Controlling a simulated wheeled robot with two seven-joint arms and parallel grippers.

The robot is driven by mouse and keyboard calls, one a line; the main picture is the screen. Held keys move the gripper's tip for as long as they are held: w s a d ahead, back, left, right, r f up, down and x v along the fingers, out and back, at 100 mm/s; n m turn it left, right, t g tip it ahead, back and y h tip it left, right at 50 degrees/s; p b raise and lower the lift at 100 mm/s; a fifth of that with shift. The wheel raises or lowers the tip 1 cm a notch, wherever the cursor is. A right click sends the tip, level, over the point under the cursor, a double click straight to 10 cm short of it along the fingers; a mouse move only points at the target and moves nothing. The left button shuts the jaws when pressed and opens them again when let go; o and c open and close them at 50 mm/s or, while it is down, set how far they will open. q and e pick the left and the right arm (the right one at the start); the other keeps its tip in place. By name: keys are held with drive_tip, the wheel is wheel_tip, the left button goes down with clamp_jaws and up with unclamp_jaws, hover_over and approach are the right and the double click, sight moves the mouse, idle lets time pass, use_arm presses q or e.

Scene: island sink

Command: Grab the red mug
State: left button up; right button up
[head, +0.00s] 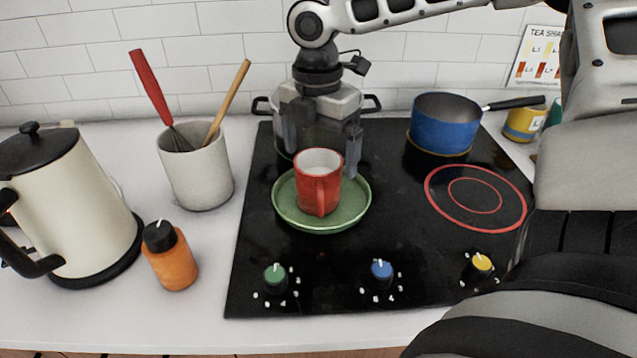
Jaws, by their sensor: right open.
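The red mug (318,184) stands upright on a green plate (283,212) on the left part of the black stovetop. Its handle faces the front. My right gripper (322,160) hangs from above, just behind the mug, with its jaws pointing down. It is open, with one finger at the left and the other at the right of the mug's back side. I cannot tell whether the fingers touch the mug. My left gripper is not in view.
A pot with dark handles (371,104) sits behind my gripper, mostly hidden. A blue saucepan (441,125) stands at the back right. A utensil crock (196,172), an orange bottle (170,262) and a cream kettle (75,205) stand left. The front right burner (475,197) is clear.

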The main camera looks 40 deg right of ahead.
sight(318, 171)
wheel_tip(318, 171, down, 5)
drive_tip(key=shift+r, duration=0.1)
drive_tip(key=c, duration=1.3)
drive_tip(key=shift+o, duration=0.2)
drive_tip(key=shift+w, duration=0.1)
drive_tip(key=shift+r, duration=0.15)
